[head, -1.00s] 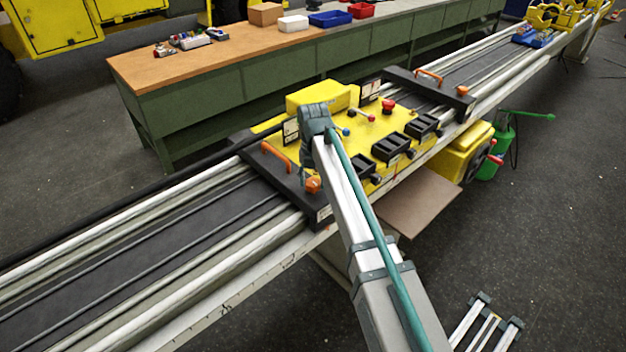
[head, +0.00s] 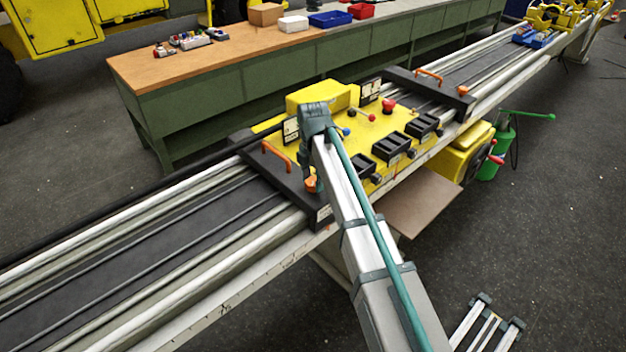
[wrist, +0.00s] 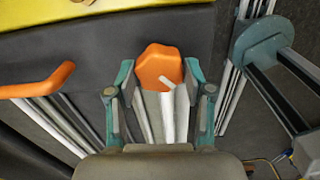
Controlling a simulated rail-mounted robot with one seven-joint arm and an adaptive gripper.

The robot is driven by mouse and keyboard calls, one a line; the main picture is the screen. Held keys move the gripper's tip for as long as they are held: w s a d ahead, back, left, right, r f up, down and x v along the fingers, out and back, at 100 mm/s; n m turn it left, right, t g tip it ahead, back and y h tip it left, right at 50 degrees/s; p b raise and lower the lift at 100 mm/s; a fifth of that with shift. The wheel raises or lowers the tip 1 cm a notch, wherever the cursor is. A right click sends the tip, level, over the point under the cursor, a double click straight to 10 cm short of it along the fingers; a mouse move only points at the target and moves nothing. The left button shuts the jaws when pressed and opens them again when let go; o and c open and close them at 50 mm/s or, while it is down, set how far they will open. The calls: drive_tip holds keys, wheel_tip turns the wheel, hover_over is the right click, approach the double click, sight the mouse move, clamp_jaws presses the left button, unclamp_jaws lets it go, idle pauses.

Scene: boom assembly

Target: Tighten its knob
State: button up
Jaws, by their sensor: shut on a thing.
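The orange knob (wrist: 160,67) sits at the corner of the black end plate (wrist: 115,45) of the yellow carriage. In the wrist view it is between the two fingertips of my gripper (wrist: 157,78), which is shut on it. A pale line marks the knob's lower edge. In the head view the knob (head: 311,184) shows as a small orange patch beside my arm, which hides the rest of it and most of the gripper. The yellow carriage (head: 290,150) rests on the long rails.
An orange handle (head: 276,155) stands on the same end plate, to the left of the knob in the wrist view (wrist: 40,84). Black boxes (head: 392,147) and small levers stand on the carriage. A green workbench (head: 250,84) runs behind the rails.

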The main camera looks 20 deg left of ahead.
drive_tip(key=m, duration=1.3)
drive_tip(key=shift+m, duration=0.4)
drive_tip(key=m, duration=0.6)
drive_tip(key=shift+b, duration=0.35)
drive_tip(key=m, duration=0.6)
drive_tip(key=shift+m, duration=0.3)
drive_tip(key=o, duration=1.2)
